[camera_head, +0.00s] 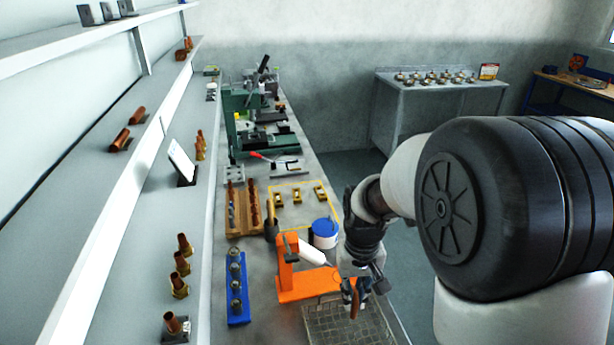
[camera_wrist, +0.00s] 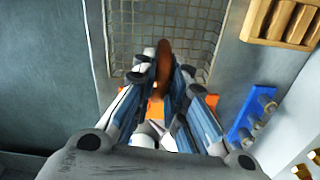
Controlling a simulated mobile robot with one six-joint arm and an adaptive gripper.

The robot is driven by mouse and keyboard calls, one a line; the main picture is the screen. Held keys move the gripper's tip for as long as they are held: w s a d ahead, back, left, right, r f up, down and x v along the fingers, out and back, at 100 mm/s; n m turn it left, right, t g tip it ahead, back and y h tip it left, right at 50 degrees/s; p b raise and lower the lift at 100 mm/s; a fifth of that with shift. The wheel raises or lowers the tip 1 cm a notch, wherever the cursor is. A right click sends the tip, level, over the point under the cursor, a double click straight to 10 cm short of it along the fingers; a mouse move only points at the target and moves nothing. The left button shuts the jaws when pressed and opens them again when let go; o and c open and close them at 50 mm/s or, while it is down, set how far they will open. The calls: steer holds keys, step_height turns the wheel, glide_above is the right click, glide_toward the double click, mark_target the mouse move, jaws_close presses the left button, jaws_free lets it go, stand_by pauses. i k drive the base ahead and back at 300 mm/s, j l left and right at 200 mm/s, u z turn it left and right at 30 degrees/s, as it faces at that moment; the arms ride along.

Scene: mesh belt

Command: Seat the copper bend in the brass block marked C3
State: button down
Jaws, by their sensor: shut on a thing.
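My gripper (camera_head: 354,290) is shut on a copper bend (camera_head: 355,304) and holds it over the wire mesh (camera_head: 322,322) at the bench's near end. In the wrist view the copper bend (camera_wrist: 163,62) stands between the fingertips (camera_wrist: 163,82), with the mesh (camera_wrist: 205,14) beneath. Its lower part is partly hidden by the fingers. Three brass blocks, left (camera_head: 278,199), middle (camera_head: 297,196) and right (camera_head: 320,194), sit apart inside a yellow outline farther along the bench. Their markings are too small to read, so I cannot tell which is C3.
An orange stand (camera_head: 300,286) and a blue-and-white tub (camera_head: 324,234) stand between my gripper and the brass blocks. A blue rack (camera_head: 237,312) and a wooden rack (camera_head: 232,232) of copper pieces are to the left. Shelves (camera_head: 110,215) line the left wall.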

mark_target(320, 194)
steer(key=k+l+u, duration=0.1)
steer(key=l, duration=0.3)
steer(key=k+l, duration=0.1)
steer(key=l, duration=0.25)
steer(key=l+u, duration=0.15)
steer(key=l, duration=0.25)
steer(key=k+l, duration=0.2)
steer(key=l, duration=0.15)
steer(key=i+l+u, duration=0.45)
steer(key=l, duration=0.25)
steer(key=i+l+u, duration=0.1)
steer(key=l+u, duration=0.15)
steer(key=i+l+u, duration=0.2)
steer(key=l, duration=0.35)
steer(key=l+u, duration=0.25)
steer(key=l, duration=0.15)
steer(key=i+l+u, duration=0.35)
steer(key=i+l, duration=0.35)
steer(key=i, duration=0.15)
steer(key=i+l+u, duration=0.35)
steer(key=i+l, duration=0.45)
steer(key=l, duration=0.1)
